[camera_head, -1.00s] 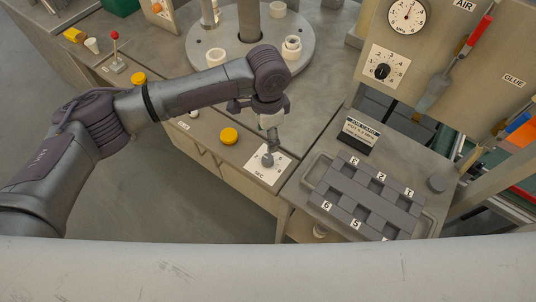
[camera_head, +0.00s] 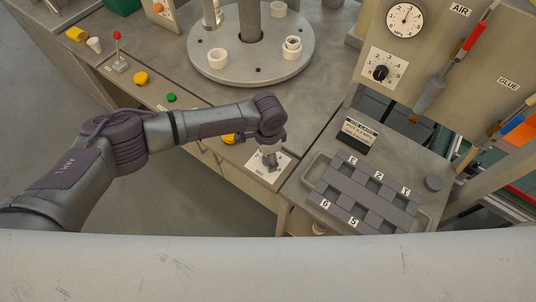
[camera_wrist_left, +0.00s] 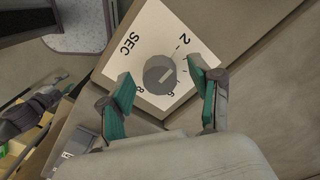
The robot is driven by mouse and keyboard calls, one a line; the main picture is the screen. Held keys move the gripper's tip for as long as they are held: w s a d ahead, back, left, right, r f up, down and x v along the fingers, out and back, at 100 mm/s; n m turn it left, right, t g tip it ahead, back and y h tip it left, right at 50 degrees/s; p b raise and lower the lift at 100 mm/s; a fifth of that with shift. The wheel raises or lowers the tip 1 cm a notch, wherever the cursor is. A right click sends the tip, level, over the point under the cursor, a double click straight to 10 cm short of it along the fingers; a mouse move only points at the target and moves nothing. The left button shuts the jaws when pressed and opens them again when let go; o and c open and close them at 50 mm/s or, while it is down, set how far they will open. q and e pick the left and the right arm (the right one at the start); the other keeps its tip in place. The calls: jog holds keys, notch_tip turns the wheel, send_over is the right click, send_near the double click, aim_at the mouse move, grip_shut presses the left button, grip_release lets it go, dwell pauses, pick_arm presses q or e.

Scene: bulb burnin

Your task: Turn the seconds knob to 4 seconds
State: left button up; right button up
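The seconds knob (camera_wrist_left: 158,75) is a round grey knob on a white plate (camera_wrist_left: 150,30) marked SEC in the left wrist view. The numbers 2, 6 and 8 show around it; the 4 is not visible, with a finger over that side. A pale mark on the knob seems to point toward the right finger. My left gripper (camera_wrist_left: 161,69) is open, its two green-padded fingers on either side of the knob; I cannot tell if they touch it. In the head view the left gripper (camera_head: 270,160) is over the white plate (camera_head: 257,168), hiding most of the knob.
Yellow (camera_head: 141,79) and green (camera_head: 171,97) buttons line the bench edge. An upright panel with another dial (camera_head: 381,72) stands at the back right.

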pick_arm(q)
jog(key=c, duration=1.1)
jog(key=shift+o, duration=0.2)
jog(key=shift+m, duration=0.8)
jog(key=m, duration=0.4)
jog(key=shift+d+b, duration=0.1)
jog(key=shift+b, duration=0.25)
jog(key=m, duration=0.6)
jog(key=shift+r+b, duration=0.1)
jog(key=shift+b, duration=0.25)
jog(key=o, duration=1.1)
